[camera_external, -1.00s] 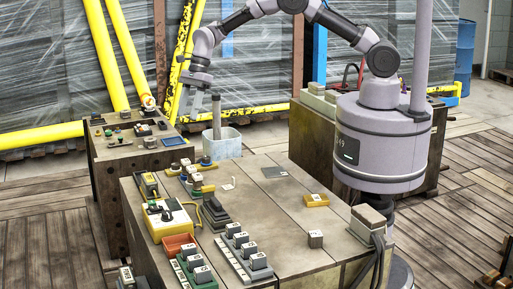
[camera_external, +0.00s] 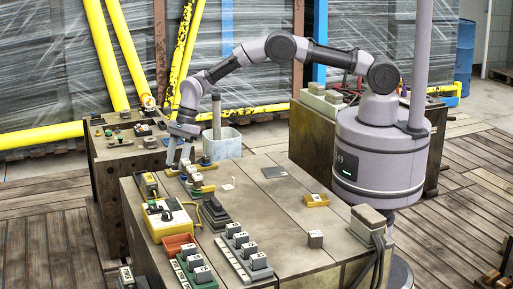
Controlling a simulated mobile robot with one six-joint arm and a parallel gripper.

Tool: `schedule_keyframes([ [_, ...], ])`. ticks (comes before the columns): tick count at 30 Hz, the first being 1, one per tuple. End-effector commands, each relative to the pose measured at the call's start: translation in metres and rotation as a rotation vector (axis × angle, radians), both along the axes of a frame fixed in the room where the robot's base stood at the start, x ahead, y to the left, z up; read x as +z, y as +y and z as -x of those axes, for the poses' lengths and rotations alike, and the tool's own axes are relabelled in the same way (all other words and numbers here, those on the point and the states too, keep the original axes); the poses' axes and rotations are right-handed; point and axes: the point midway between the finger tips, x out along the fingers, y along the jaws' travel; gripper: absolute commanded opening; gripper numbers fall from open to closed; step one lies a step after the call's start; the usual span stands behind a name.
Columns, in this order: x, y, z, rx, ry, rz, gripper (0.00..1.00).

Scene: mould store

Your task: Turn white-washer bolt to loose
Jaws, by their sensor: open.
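My gripper (camera_external: 178,163) points down with its fingers apart, at the far left part of the near bench. It is just above or beside a cluster of small fittings (camera_external: 196,178) with pale tops and yellow handles. The white-washer bolt cannot be told apart at this size; it may be among these fittings, partly hidden by the fingers. I cannot tell whether the fingers touch anything. Nothing is seen held between them.
A yellow box with a dark knob (camera_external: 167,218) and an orange tray (camera_external: 180,245) sit at the bench's left. Rows of labelled blocks (camera_external: 243,250) stand in front. A pale bin (camera_external: 226,146) with an upright post is behind the gripper. The bench's middle right (camera_external: 270,215) is mostly clear.

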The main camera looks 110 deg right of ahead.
Motion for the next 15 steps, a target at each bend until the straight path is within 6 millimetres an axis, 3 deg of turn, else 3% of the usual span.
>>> schedule_keyframes([
  [3,0.0005,-0.0001,0.0,0.0,0.0,0.0,0.47],
  [10,0.0007,-0.0002,0.0001,0.0,0.0,0.0,0.02],
  [15,0.0001,-0.0007,-0.0002,0.014,0.0,0.0,0.0],
])
